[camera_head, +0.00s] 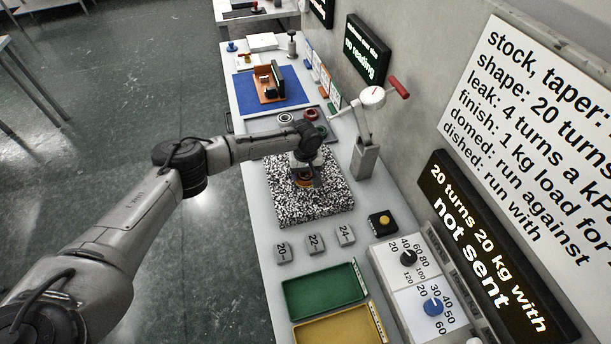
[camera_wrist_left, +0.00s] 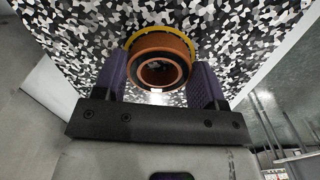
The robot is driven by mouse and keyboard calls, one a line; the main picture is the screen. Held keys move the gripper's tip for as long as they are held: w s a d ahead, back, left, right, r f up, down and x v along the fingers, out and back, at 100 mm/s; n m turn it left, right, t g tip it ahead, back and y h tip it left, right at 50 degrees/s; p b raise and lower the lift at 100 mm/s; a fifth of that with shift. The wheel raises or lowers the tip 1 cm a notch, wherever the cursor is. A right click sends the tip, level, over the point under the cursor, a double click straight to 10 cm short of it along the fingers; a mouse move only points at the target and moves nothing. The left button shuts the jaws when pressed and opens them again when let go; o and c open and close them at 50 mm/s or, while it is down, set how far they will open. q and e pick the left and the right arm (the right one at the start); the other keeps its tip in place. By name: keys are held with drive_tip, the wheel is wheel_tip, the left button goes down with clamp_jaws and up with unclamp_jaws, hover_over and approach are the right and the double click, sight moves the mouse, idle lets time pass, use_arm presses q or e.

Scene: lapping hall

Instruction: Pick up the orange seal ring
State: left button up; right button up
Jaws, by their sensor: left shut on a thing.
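The orange seal ring (camera_wrist_left: 158,50) sits between the two purple-padded fingers of my left gripper (camera_wrist_left: 160,76) in the left wrist view. A yellow band shows round its far edge and a dark inner ring in its middle. In the head view my left gripper (camera_head: 305,175) is over the black-and-white speckled plate (camera_head: 285,203), and a bit of the orange ring (camera_head: 304,184) shows beneath it. The gripper is shut on the ring. I cannot tell whether the ring touches the plate. My right gripper is not in view.
A gauge with a red handle (camera_head: 372,98) stands right of the plate. In front are several numbered grey blocks (camera_head: 315,243), a yellow-button box (camera_head: 382,222), a green tray (camera_head: 322,291) and a yellow tray (camera_head: 342,329). A blue mat (camera_head: 243,84) and loose rings (camera_head: 312,114) lie behind.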

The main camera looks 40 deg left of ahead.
use_arm(q)
drive_tip(key=shift+c, duration=0.8)
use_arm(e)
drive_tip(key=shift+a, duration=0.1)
use_arm(q)
drive_tip(key=shift+r, duration=0.6)
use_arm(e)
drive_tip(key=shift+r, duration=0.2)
use_arm(q)
drive_tip(key=r, duration=0.2)
drive_tip(key=d+r+p, duration=0.1)
drive_tip(key=shift+d+r, duration=0.15)
drive_tip(key=shift+r, duration=0.2)
use_arm(e)
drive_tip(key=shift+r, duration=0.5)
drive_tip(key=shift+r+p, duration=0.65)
drive_tip(key=shift+p, duration=0.15)
use_arm(q)
drive_tip(key=d+r, duration=0.6)
drive_tip(key=d, duration=0.4)
drive_tip(key=shift+s+d, duration=0.15)
